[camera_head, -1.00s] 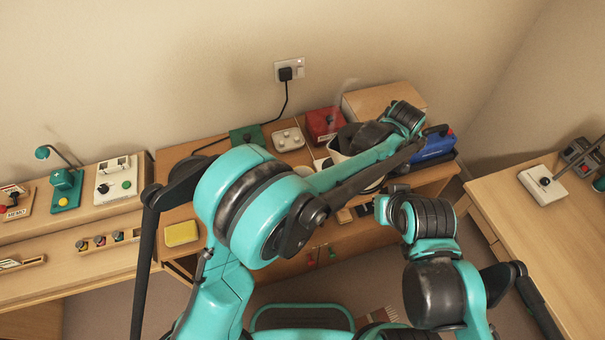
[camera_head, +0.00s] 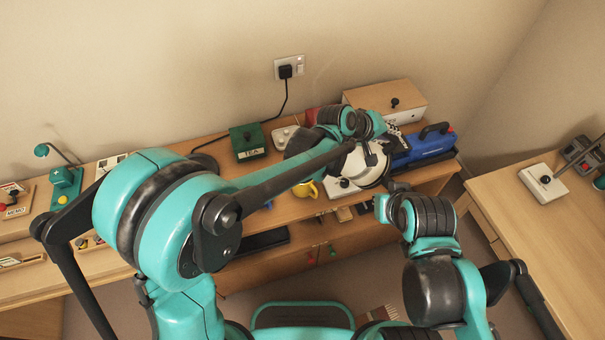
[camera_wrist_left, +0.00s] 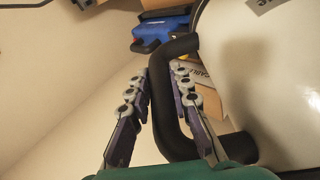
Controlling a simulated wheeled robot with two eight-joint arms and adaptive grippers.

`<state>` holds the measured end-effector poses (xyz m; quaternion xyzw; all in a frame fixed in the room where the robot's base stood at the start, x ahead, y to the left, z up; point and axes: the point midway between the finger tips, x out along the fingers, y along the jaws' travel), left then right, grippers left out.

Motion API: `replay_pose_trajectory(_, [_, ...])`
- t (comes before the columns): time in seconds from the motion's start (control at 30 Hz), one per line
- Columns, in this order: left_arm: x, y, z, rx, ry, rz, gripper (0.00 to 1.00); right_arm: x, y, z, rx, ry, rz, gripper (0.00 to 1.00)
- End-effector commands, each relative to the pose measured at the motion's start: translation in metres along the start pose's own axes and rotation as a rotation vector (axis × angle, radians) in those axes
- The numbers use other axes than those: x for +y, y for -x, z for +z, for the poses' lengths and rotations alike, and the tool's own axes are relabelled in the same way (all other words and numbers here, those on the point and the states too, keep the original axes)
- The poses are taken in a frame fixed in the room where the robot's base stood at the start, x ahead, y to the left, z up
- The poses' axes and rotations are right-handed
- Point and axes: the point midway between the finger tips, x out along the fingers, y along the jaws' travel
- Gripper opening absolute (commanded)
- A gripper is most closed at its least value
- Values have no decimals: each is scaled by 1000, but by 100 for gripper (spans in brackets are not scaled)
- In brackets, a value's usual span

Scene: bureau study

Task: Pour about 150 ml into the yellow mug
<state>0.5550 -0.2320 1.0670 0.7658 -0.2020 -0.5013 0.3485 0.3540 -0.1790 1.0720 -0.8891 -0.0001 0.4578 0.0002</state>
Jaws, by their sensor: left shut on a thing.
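The yellow mug (camera_head: 305,189) stands on the bureau in the head view, partly behind my left forearm. A white kettle (camera_head: 368,168) with black parts is just right of it, apart from it in the picture. The kettle looks tilted, but its spout and any stream cannot be made out. My left gripper (camera_wrist_left: 166,72) is shut on the kettle's black handle (camera_wrist_left: 176,118), and the kettle's white side (camera_wrist_left: 260,80) fills the right of the wrist view. The mug's inside is hidden. My right arm shows at the lower right of the head view, but its gripper cannot be seen.
A green TEA box (camera_head: 247,141) stands at the back of the bureau (camera_head: 215,150). A wooden box (camera_head: 385,98) with a black knob and a blue case (camera_head: 428,147) stand behind and right of the kettle. A white unit (camera_head: 342,188) lies by the mug.

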Motion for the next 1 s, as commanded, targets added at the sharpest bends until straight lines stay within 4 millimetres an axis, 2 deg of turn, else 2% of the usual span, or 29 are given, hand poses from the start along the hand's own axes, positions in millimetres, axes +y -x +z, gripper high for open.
replay_pose_trajectory(0.37, [-18, 4, -3, 3, 62, 142, 0, 0, -22, 16, 0, 0, 0, 0])
replay_pose_trajectory(1.0, [-24, 26, -12, 0, 128, 303, 0, 0, -34, 24, 0, 0, 0, 0])
